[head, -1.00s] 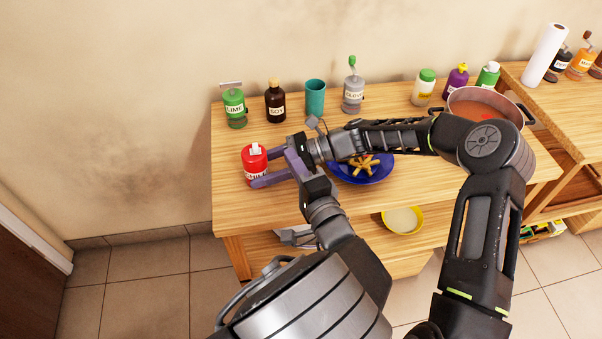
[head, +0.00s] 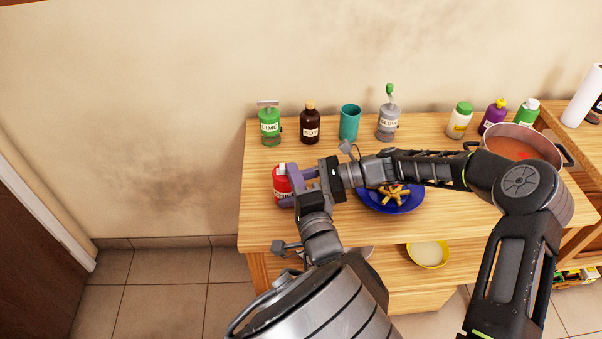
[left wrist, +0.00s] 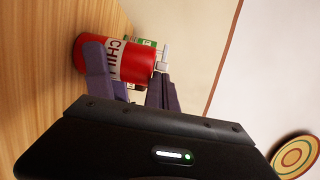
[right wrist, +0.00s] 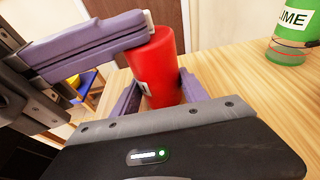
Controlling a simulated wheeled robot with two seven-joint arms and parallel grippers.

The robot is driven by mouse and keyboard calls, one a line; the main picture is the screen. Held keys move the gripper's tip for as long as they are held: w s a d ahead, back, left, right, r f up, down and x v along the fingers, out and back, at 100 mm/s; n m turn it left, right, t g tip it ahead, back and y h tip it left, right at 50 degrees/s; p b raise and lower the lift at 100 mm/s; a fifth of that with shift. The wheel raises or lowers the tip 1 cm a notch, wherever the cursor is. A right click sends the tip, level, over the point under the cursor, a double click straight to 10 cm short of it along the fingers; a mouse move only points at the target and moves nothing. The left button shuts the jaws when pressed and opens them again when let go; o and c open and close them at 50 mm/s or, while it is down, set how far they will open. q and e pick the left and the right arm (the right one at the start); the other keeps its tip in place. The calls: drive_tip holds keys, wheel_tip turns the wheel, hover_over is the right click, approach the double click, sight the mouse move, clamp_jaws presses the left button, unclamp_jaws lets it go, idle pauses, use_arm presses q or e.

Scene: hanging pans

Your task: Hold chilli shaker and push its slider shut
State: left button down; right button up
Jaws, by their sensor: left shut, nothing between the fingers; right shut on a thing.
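My right gripper (right wrist: 160,92) is shut around the can's body, one finger on each side. My left gripper (head: 291,170) is shut and empty. Its fingertips are at the can's top, right beside the slider, as the right wrist view shows; I cannot tell if they touch. Whether the can rests on the table is hidden.
A green lime bottle (head: 270,127), soy bottle (head: 310,125), teal cup (head: 349,122) and clove bottle (head: 388,120) stand along the back. A blue plate (head: 404,207) of fries lies behind my arms. A pot (head: 520,143) stands right. The table's left edge is close.

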use_arm(q)
drive_tip(key=shift+a, duration=0.55)
drive_tip(key=s+d, duration=0.6)
drive_tip(key=s, duration=0.3)
drive_tip(key=shift+s+d, duration=0.35)
